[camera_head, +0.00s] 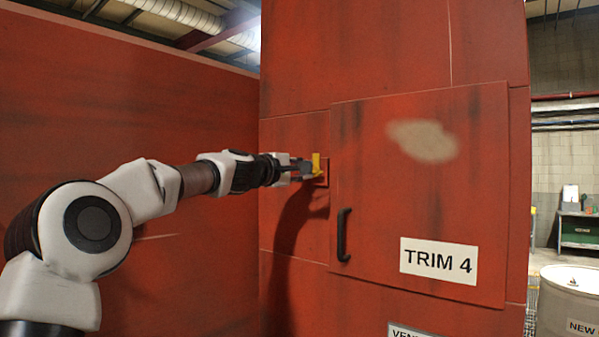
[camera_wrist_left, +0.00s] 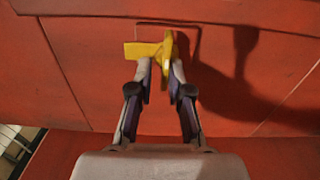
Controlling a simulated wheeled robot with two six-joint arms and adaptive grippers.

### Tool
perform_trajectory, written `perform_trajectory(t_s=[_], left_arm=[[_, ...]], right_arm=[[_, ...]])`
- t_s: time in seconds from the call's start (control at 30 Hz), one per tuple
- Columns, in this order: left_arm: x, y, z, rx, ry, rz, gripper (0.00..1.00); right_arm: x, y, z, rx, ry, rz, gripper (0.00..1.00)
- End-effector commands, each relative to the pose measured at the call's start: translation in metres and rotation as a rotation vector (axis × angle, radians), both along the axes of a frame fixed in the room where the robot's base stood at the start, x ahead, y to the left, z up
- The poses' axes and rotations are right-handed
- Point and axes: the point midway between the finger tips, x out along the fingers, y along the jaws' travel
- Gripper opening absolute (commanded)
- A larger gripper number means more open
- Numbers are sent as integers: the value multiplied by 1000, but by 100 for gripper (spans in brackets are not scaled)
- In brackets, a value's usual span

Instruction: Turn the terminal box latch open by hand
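The yellow latch (camera_head: 317,164) sits on a small red plate at the left edge of the terminal box door, on the red housing. In the left wrist view the latch (camera_wrist_left: 148,50) shows a bar pointing left and an upright part beside it. My left gripper (camera_head: 300,170) is at the latch. In the left wrist view its fingers (camera_wrist_left: 162,74) are partly closed, one on each side of the upright part. A small gap shows on the left side of that part; the right finger is close to or touching it. My right gripper is out of view.
The red door (camera_head: 400,190) has a black handle (camera_head: 343,234) and a TRIM 4 label (camera_head: 438,261). A red wall (camera_head: 130,120) stands behind my left arm. A pale drum (camera_head: 568,300) and a green bench (camera_head: 578,230) stand at the right, apart from the housing.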

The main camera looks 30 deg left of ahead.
Motion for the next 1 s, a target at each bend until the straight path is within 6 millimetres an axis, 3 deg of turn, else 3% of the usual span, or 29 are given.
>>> perform_trajectory(t_s=[0.77, 0.87, 1.0], left_arm=[[1, -1, -3, 13, 4, -3, 32], [1, -1, -4, 87, -2, -2, 32], [1, -2, -4, 341, -23, 2, 32]], right_arm=[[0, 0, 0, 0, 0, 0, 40], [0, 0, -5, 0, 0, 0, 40], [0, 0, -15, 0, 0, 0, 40]])
